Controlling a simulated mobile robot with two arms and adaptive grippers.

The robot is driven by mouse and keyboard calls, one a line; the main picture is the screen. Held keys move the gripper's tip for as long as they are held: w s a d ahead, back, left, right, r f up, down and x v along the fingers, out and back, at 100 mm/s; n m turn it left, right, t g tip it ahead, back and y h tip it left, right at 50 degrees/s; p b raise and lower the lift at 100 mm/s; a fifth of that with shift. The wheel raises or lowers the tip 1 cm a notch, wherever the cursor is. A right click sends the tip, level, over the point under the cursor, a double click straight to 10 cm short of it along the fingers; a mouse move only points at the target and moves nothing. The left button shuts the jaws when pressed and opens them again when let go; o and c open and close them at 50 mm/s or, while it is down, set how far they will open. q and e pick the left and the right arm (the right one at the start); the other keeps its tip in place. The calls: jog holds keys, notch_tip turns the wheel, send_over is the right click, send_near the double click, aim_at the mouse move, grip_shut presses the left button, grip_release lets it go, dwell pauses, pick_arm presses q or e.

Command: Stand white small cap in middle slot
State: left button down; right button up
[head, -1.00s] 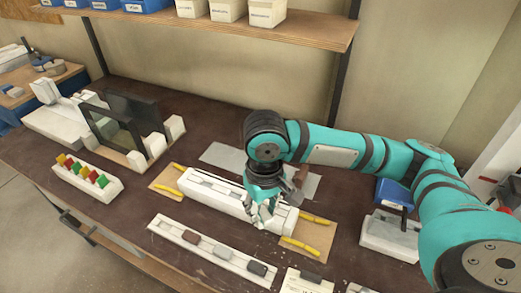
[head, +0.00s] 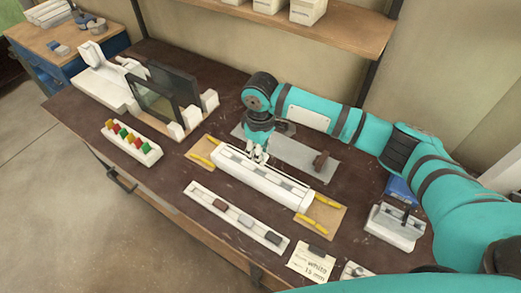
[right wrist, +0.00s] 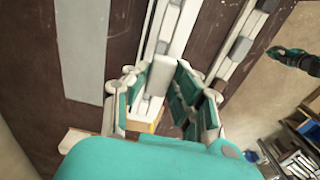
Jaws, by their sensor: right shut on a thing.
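My right gripper (head: 258,154) is over the back edge of the long white profile (head: 270,187), left of its middle, in the head view. In the right wrist view the gripper (right wrist: 158,85) is shut on a white piece, the white small cap (right wrist: 160,74), held between the fingers. The profile (right wrist: 178,32) runs just beyond the cap; whether they touch I cannot tell. The fingers hide the part of the profile below them, so the middle slot is unclear. A small teal and dark shape (right wrist: 294,60) at the right wrist view's right edge looks like my left gripper; its jaws are too small to read.
A white tray (head: 198,192) in front of the profile holds dark and grey pieces. A card (head: 314,266) reads "white 15 mm". A grey plate (head: 295,154) lies behind the profile. Yellow strips (head: 305,219) lie at its ends. A rack of coloured pieces (head: 131,141) stands left.

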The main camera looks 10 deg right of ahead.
aim_at(261, 173)
jog(key=shift+f+b, duration=1.8)
jog(key=shift+b, duration=0.2)
jog(key=shift+f, duration=1)
jog(key=shift+p, duration=1.05)
jog(key=shift+f, duration=0.45)
jog(key=shift+f, duration=0.2)
jog(key=o, duration=0.8)
jog(key=shift+r, duration=0.1)
